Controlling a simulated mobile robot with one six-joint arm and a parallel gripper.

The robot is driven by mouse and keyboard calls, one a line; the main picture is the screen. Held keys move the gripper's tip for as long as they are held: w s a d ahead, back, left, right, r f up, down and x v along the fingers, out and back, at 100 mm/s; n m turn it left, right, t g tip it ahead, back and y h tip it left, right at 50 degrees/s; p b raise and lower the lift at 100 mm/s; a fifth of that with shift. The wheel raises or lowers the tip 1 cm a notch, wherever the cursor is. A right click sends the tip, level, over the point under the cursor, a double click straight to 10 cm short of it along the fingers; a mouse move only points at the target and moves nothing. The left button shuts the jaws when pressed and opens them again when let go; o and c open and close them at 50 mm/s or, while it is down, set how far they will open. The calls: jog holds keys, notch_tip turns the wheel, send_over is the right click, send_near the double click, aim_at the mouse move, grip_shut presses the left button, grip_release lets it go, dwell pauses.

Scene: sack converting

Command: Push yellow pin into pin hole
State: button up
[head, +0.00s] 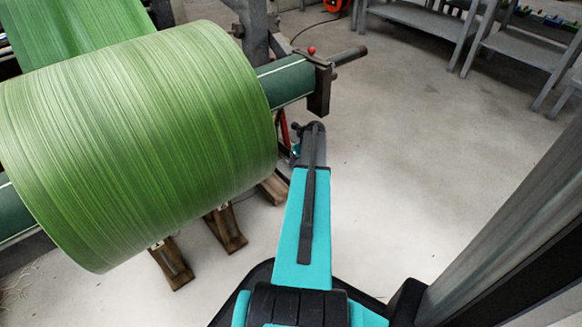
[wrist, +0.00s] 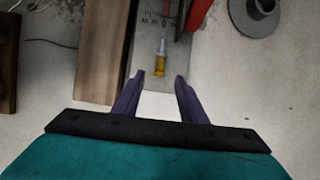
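The yellow pin (wrist: 160,66) shows in the wrist view, with a yellow end toward me and a pale grey shaft pointing away. It is over a grey plate (wrist: 150,92) beside a wooden beam. My gripper (wrist: 159,76) is open, its two dark purple fingers apart and nothing between them. The pin is just beyond the fingertips, roughly centred between them. I cannot tell whether the pin sits in a hole, and no pin hole is clearly visible. In the head view, my arm covers the pin and gripper.
A large green roll (head: 140,140) on a shaft stands close at left of my arm. Wooden blocks (head: 226,229) lie on the floor below it. In the wrist view, a wooden beam (wrist: 105,50) is at left and a grey flanged part (wrist: 254,14) at right. Open floor (head: 430,170) lies right.

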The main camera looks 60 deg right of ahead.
jog(key=shift+w, duration=0.1)
jog(key=shift+w+d, duration=0.1)
jog(key=shift+w, duration=0.1)
jog(key=shift+w+b+x, duration=0.15)
jog(key=shift+b+x, duration=0.7)
jog(key=shift+x, duration=0.5)
jog(key=shift+w+b+x, duration=0.15)
jog(key=shift+b+x, duration=0.65)
jog(key=shift+x, duration=0.55)
jog(key=shift+d+r, duration=0.1)
jog(key=shift+r, duration=0.05)
grip_shut()
